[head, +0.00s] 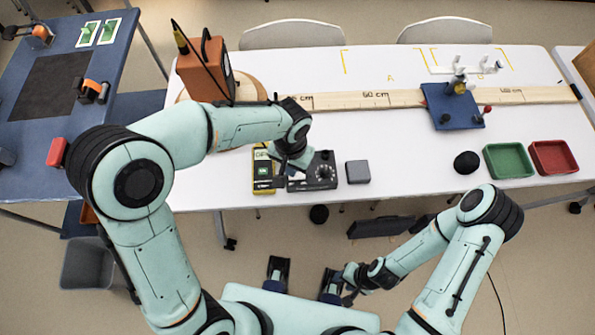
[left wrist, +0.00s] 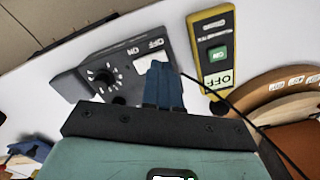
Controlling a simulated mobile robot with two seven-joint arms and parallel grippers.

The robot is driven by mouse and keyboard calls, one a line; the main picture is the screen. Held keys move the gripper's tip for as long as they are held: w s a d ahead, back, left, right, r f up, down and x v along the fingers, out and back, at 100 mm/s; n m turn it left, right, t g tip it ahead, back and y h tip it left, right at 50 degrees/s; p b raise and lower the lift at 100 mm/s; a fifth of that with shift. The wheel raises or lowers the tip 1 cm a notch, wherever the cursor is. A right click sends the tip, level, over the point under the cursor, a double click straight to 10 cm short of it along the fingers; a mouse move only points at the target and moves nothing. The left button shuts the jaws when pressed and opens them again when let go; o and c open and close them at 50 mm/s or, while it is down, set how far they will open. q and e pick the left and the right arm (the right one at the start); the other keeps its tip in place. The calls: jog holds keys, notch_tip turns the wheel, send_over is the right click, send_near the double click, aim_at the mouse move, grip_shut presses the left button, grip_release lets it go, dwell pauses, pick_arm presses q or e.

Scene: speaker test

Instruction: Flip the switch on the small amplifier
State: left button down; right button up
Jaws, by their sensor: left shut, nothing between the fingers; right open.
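The small amplifier is a dark grey box (head: 322,172) with a round dial, near the front edge of the white table. In the left wrist view its panel (left wrist: 118,68) shows the dial and the labels ON and OFF. My left gripper (head: 282,180) is over the amplifier's left end. Its blue fingers (left wrist: 163,72) are shut and empty, beside the ON and OFF labels. They hide the switch, so its position and any contact cannot be told. My right gripper (head: 338,288) is open and empty, low in front of the table.
A yellow box (left wrist: 213,50) with a green switch and an OFF label stands left of the amplifier. A grey block (head: 357,171) is on its right. An orange speaker box (head: 206,68) stands behind. Green (head: 507,160) and red (head: 553,157) trays lie far right.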

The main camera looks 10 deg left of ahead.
pick_arm(q)
jog(key=shift+r+p, duration=1.6)
jog(key=shift+r, duration=1)
pick_arm(e)
jog(key=r, duration=0.1)
jog(key=w+r, duration=0.1)
jog(key=r, duration=0.2)
jog(key=shift+w, duration=0.25)
pick_arm(q)
jog(key=shift+f, duration=0.1)
pick_arm(e)
jog(key=shift+f, duration=0.1)
